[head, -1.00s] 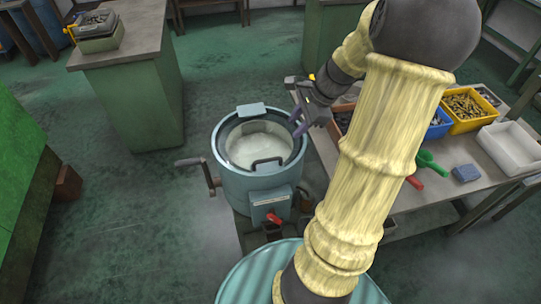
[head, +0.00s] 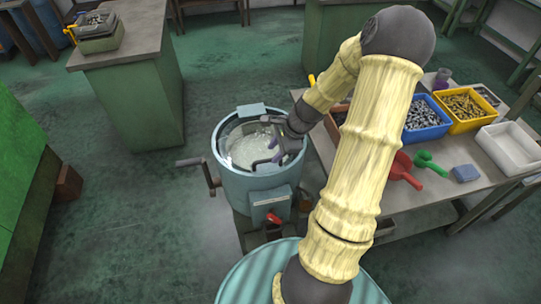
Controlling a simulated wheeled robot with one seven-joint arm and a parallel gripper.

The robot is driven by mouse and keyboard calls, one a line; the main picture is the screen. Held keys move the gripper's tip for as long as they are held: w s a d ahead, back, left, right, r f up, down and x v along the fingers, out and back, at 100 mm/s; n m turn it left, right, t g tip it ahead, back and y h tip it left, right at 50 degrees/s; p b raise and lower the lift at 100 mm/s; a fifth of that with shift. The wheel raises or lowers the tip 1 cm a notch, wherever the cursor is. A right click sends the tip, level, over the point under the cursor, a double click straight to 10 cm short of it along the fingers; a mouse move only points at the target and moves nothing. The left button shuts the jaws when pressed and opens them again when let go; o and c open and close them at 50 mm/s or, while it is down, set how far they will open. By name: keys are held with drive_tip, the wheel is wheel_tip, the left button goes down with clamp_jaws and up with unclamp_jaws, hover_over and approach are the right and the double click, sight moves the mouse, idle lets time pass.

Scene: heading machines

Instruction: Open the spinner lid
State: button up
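The spinner (head: 250,188) is a round blue-grey drum left of my arm. Its lid (head: 243,150) looks clear and lies flat over the pale inside, with a hinge plate (head: 251,109) at the far rim. A dark handle (head: 262,163) sits on the lid's near side and is partly covered by my gripper. My gripper (head: 269,134) is over the right part of the lid, its fingers spread apart and pointing left. I see nothing between the fingers. Whether a fingertip touches the handle or lid cannot be told.
The right-hand table holds a blue bin (head: 424,134), a yellow bin (head: 479,124), a white tray (head: 524,167) and scoops.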

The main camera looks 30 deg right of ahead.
sight(268, 160)
drive_tip(key=shift+x, duration=1.95)
clamp_jaws()
